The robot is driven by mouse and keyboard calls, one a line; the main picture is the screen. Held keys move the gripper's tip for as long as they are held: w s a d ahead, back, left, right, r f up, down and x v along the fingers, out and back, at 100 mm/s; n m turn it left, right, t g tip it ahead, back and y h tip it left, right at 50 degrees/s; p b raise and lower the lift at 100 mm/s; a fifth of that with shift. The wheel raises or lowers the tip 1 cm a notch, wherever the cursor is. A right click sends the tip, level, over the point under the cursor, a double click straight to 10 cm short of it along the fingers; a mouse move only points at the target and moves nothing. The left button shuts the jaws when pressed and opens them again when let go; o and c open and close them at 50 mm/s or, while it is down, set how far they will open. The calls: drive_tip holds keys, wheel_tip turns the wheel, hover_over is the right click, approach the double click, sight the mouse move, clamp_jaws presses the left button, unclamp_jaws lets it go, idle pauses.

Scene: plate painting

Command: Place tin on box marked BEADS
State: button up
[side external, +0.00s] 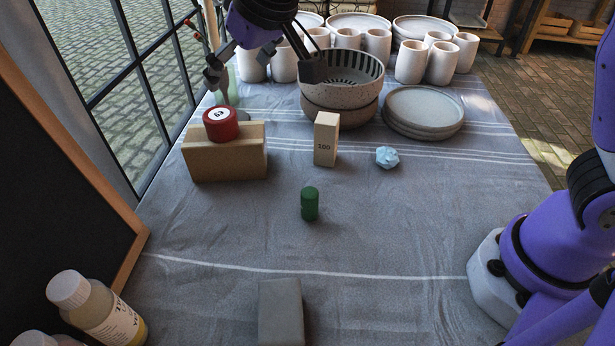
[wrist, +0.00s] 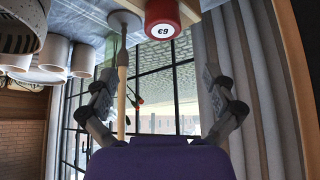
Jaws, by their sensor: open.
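A red round tin (side external: 221,123) with a white number label stands on top of a plain tan box (side external: 225,160) at the left of the table. I see no BEADS marking on the faces in view. The tin also shows at the top of the wrist view (wrist: 161,20), beyond the fingers. My gripper (side external: 263,74) is open and empty, above and behind the tin, toward the far end of the table. Its two spread fingers show in the wrist view (wrist: 162,105) with nothing between them. A small tan block (side external: 326,139) marked 100 stands right of the tan box.
A green cylinder (side external: 310,204) stands mid-table, and a pale blue faceted piece (side external: 387,157) lies farther right. Stacked bowls (side external: 341,95), plates (side external: 424,110) and several cups (side external: 411,62) fill the back. A grey block (side external: 281,312) and bottles (side external: 98,307) are in front. The table's front middle is mostly clear.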

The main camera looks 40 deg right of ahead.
drive_tip(key=s+d+r+m, duration=0.1)
drive_tip(key=s+d+r, duration=0.1)
drive_tip(key=s+d, duration=0.95)
drive_tip(key=s+d+f+m+h, duration=0.1)
drive_tip(key=s+d+f, duration=0.3)
drive_tip(key=s, duration=0.5)
drive_tip(key=shift+s+d+f+g, duration=0.35)
drive_tip(key=shift+d+g, duration=0.05)
drive_tip(key=shift+d, duration=0.35)
